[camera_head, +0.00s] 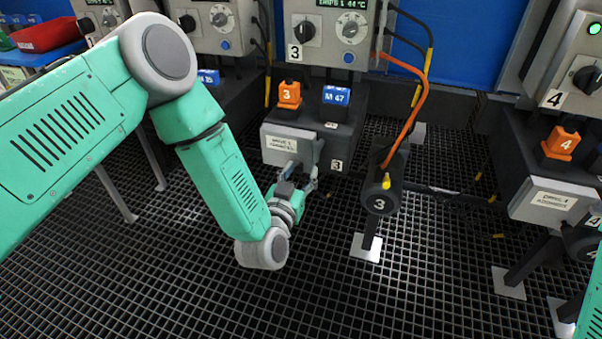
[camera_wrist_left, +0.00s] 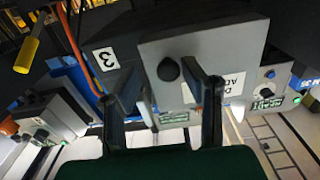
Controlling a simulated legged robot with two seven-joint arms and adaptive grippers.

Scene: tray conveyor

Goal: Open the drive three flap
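The drive three flap (camera_head: 277,143) is a light grey plate with a white label on the front of the dark number 3 unit. It looks closed. My left gripper (camera_head: 303,178) is at the flap's lower right corner. In the left wrist view the flap (camera_wrist_left: 230,48) fills the upper middle, with a round black knob (camera_wrist_left: 168,69) near its edge. The left gripper (camera_wrist_left: 163,72) has its fingers apart, one on each side of the knob. I cannot tell whether they touch it. Part of the label is behind a finger. My right gripper is out of view.
The number 3 motor (camera_head: 380,196) with an orange cable (camera_head: 423,100) stands right of the gripper. Above the flap are an orange block (camera_head: 289,93), a blue block (camera_head: 336,96) and a control box (camera_head: 322,32). The drive four flap (camera_head: 553,202) is at right. Open grating lies below.

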